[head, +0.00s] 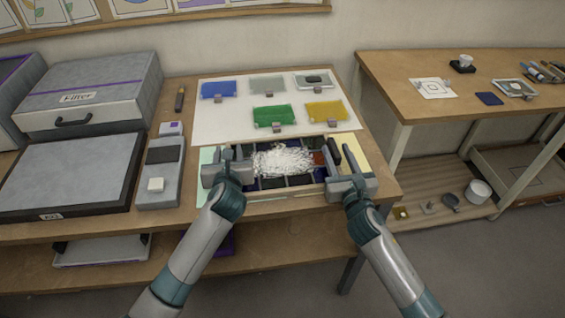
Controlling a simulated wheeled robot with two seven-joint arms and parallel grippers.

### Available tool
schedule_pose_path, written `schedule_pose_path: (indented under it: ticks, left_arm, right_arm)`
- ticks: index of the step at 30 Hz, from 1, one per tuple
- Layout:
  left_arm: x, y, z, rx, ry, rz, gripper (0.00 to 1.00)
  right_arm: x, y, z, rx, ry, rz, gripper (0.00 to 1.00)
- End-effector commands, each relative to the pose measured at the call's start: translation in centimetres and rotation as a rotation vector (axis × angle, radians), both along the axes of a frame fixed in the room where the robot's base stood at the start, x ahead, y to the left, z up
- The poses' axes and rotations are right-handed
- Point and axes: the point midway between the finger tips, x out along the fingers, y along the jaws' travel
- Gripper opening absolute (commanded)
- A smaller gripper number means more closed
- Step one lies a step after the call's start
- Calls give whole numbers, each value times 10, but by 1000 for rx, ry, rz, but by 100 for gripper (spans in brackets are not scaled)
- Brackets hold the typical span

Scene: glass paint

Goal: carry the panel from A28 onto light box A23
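Several coloured panels lie on a white sheet at the back: blue (218,89), grey (268,86), green (273,115) and yellow (327,110). I cannot tell which is from A28. My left gripper (232,158) is at the left end of a wooden compartment tray (288,193), and my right gripper (330,160) is at its right end. Whether either holds the tray is unclear.
White shredded material (283,160) lies in the tray. A grey control unit (160,172) stands between slab and tray. A grey case (92,90) with a handle stands behind the slab. A second table (460,90) with small items stands at the right.

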Motion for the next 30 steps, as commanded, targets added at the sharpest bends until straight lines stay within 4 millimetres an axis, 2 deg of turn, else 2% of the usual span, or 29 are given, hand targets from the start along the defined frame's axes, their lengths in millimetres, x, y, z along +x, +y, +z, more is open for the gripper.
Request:
schedule_pose_path:
  ticks: [1,4,30]
  left_arm:
    - [0,0,0,0,0,0,24]
    - [0,0,0,0,0,0,0]
    - [-1,-1,0,-1,0,-5,0]
  right_arm:
    - [0,0,0,0,0,0,23]
    - [0,0,0,0,0,0,0]
    - [1,-2,0,-1,1,-2,0]
